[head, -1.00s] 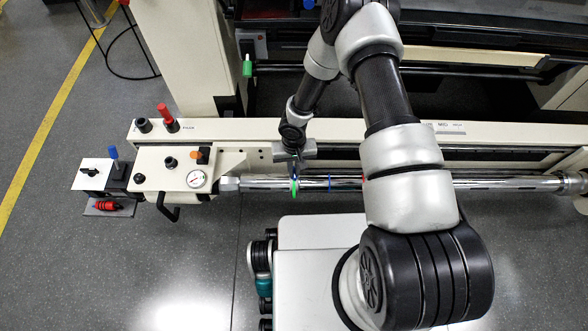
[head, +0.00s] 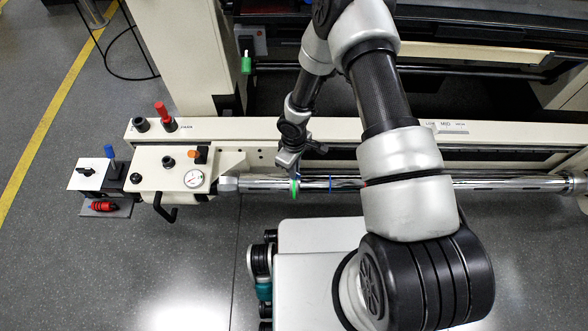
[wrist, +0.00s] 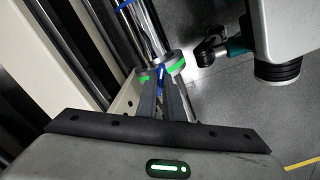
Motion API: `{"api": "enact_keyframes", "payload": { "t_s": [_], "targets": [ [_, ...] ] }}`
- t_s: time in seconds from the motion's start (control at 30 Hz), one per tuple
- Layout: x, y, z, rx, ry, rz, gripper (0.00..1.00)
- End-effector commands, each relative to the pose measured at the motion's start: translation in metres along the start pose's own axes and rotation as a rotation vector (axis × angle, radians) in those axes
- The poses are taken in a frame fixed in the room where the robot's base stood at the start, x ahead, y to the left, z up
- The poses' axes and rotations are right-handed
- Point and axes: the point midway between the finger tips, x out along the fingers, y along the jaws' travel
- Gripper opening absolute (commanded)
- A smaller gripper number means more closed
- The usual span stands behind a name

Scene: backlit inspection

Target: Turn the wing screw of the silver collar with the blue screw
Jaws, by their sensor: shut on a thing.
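A silver collar (wrist: 174,60) with green on its rim sits around the polished rod (wrist: 148,35) in the wrist view. A small blue wing screw (wrist: 161,70) shows at the collar, between my fingertips. My gripper (wrist: 161,82) is shut on this blue screw; the fingers hide most of it. In the head view my gripper (head: 293,174) reaches down from above to the rod (head: 400,183). The green-marked collar (head: 294,188) shows just below the fingertips there.
A blue ring (head: 330,184) sits on the rod to the right of the collar. A cream control block with a gauge (head: 194,178) and a black handle (head: 166,214) stands at the left. A cream rail (head: 225,128) runs behind the rod.

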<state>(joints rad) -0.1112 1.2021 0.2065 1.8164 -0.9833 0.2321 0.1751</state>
Motion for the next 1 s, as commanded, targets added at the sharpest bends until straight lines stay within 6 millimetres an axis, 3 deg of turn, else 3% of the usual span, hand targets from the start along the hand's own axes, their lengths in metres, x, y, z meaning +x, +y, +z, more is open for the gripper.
{"api": "enact_keyframes", "payload": {
  "t_s": [1.0],
  "targets": [
    [-0.0008,0.0003,0.0000,-0.903,0.000,0.000,0.00]
  ]
}}
